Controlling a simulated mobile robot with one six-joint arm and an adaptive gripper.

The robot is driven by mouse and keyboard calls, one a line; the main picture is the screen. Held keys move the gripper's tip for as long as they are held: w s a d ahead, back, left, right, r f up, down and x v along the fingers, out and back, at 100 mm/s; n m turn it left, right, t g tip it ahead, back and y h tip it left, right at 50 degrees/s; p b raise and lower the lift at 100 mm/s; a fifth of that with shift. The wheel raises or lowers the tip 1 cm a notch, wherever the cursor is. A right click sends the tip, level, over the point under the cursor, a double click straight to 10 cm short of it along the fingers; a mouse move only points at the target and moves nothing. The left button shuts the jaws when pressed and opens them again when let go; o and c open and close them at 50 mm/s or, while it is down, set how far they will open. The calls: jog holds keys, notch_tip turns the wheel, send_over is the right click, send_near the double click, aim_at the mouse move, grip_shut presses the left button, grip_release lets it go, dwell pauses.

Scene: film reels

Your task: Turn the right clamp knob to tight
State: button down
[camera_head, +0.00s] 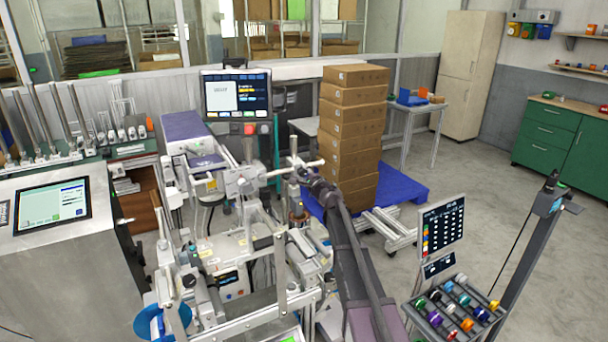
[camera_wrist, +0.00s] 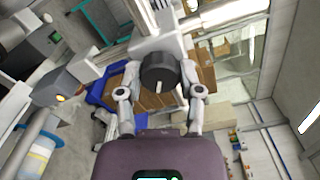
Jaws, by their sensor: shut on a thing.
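The black round clamp knob (camera_wrist: 159,70) sits between the two fingers of my gripper (camera_wrist: 160,78) in the wrist view. In the head view my gripper (camera_head: 312,178) is at the right end of the machine's horizontal rod (camera_head: 285,171); the knob is too small and covered to make out there. No tight or loose label is readable.
A tall stack of brown boxes (camera_head: 352,125) stands on a blue pallet (camera_head: 402,184) just behind my gripper. A monitor (camera_head: 237,93) rises behind the machine. A rack of coloured spools (camera_head: 455,309) is at the lower right. Open floor lies on the right.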

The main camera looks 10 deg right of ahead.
jog(key=shift+w, duration=0.1)
jog(key=shift+c, duration=1.3)
grip_release()
jog(key=v, duration=1.2)
